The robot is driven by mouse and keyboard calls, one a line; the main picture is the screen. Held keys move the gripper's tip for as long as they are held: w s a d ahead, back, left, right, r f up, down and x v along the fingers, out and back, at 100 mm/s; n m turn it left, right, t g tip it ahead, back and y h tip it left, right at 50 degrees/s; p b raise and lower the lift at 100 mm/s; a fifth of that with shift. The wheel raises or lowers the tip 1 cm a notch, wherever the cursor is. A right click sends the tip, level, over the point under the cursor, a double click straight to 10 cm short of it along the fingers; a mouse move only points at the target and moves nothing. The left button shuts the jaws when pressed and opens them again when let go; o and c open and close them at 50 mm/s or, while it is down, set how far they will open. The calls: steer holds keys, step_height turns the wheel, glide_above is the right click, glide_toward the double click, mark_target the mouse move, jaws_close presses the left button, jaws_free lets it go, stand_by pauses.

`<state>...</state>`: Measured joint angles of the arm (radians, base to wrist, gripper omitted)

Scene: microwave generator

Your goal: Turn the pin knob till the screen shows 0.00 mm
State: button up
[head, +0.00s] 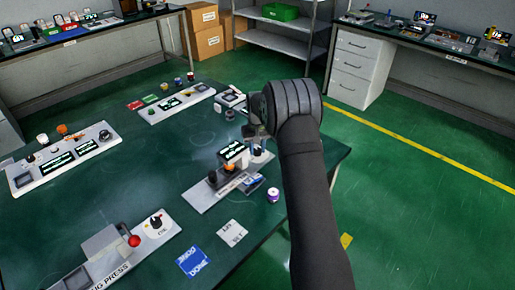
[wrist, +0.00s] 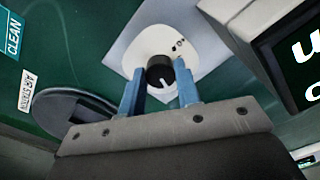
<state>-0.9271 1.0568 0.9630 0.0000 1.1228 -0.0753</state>
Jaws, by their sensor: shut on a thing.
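The pin knob (wrist: 160,72) is black and round with a white pointer line, on a white rounded plate (wrist: 145,42) with small dark marks. In the wrist view the pointer runs downward and slightly right. My gripper (wrist: 160,88) has its two blue fingers on either side of the knob, shut on it. A dark-framed screen (wrist: 303,55) is cut off at the right edge; only parts of large white letters show, so no reading is visible. In the head view my gripper (head: 257,132) is at the right end of the grey station, beside its small tilted screen (head: 233,152), too small to read.
A purple-and-white small jar (head: 273,195) stands near the station. A blue card (head: 193,262) and a white card (head: 232,233) lie in front. Other panels, one with a red ball lever (head: 134,241), stand left. Green table between them is clear.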

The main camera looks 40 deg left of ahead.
mark_target(257, 150)
stand_by(0.4)
steer(key=o, duration=1)
steer(key=shift+c, duration=0.2)
steer(key=shift+r, duration=0.1)
step_height(257, 150, up, 17)
steer(key=shift+r, duration=0.15)
step_height(257, 150, down, 18)
steer(key=shift+r, duration=0.25)
steer(key=shift+r, duration=0.1)
